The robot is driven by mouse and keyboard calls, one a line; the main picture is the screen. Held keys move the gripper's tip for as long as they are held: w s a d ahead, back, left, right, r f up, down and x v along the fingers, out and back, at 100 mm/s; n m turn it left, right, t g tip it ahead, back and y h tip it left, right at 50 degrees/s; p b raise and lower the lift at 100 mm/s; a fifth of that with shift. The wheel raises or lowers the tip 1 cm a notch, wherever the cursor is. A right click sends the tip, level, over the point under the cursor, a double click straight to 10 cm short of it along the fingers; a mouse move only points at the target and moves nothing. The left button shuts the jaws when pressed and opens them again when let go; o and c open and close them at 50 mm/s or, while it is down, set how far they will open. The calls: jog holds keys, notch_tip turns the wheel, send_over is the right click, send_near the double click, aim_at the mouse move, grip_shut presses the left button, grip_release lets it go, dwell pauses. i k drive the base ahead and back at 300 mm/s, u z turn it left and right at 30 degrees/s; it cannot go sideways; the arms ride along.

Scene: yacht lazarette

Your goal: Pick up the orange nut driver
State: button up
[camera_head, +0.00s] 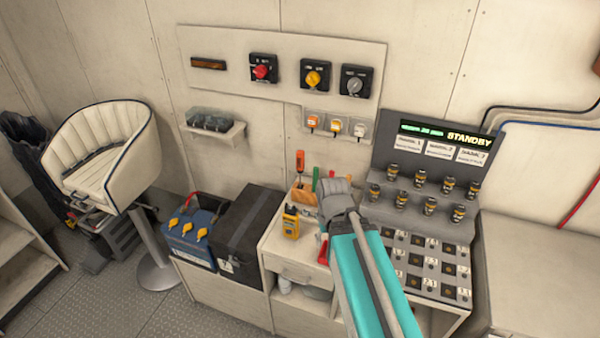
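An orange-handled tool (300,160), which looks like the nut driver, stands upright in a wooden holder (300,195) at the back of the white cabinet top. A green handle (315,178) and a small red one stand just to its right. My teal arm reaches in from the bottom right. The grey end of my arm, with my gripper (334,190), is over the holder's right side, to the right of and apart from the orange handle. My gripper's fingers cannot be made out, so its opening is unclear. The arm hides part of the holder.
A yellow meter (291,222) stands left of the arm, and a red-handled tool (323,250) lies beside the arm. A black box (247,225) and blue battery (193,235) are left. A console (432,160) with several knobs stands right. Switches are on the wall behind.

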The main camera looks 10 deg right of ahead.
aim_at(300, 154)
jog(key=k, duration=1.3)
jog(key=u, duration=0.3)
jog(key=i, duration=0.65)
jog(key=u, duration=0.45)
jog(key=i, duration=1.15)
jog(key=z, duration=0.6)
jog(key=i, duration=0.45)
jog(key=z, duration=0.5)
